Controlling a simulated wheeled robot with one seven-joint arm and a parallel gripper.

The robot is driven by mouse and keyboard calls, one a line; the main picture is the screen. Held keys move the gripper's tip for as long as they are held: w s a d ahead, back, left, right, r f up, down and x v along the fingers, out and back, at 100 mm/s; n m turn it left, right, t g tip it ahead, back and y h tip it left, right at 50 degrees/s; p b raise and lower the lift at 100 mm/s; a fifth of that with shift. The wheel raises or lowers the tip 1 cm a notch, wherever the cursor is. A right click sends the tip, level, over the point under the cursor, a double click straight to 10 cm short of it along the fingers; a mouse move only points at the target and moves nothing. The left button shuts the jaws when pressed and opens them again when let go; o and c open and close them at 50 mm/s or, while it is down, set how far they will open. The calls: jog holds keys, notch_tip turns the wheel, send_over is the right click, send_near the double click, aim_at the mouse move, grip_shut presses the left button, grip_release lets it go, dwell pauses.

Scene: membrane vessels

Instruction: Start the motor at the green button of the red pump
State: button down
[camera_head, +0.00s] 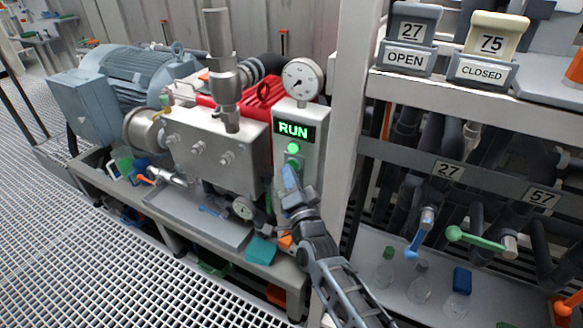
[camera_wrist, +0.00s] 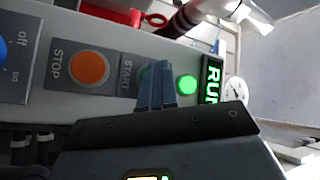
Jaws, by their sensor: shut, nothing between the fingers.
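The red pump (camera_head: 264,94) stands behind a steel block, beside a grey control box (camera_head: 311,150). The box's display (camera_head: 295,130) shows a lit green RUN, and the lamp (camera_head: 292,148) below it glows green. My gripper (camera_head: 290,172) is shut and empty, its tips at the front of the box below the lamp. In the wrist view the blue fingertips (camera_wrist: 157,86) are over the START plate (camera_wrist: 128,78) and hide most of the green button; whether they touch it cannot be told. The orange STOP button (camera_wrist: 89,69) is beside it, uncovered.
A blue-grey motor (camera_head: 135,78) stands left of the pump. A pressure gauge (camera_head: 301,79) sits atop the box. A blue off/on switch (camera_wrist: 3,50) is past STOP. A white post (camera_head: 348,125) and valve rack with coloured handles stand close on the right.

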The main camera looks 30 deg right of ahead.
dwell(0.4)
jog(key=shift+s+a+p, duration=0.5)
jog(key=shift+a+p, duration=0.1)
jog(key=shift+p, duration=0.05)
jog(key=s+a+p, duration=0.1)
jog(key=a, duration=0.1)
jog(key=s+a+p, duration=0.2)
dwell(0.5)
dwell(0.6)
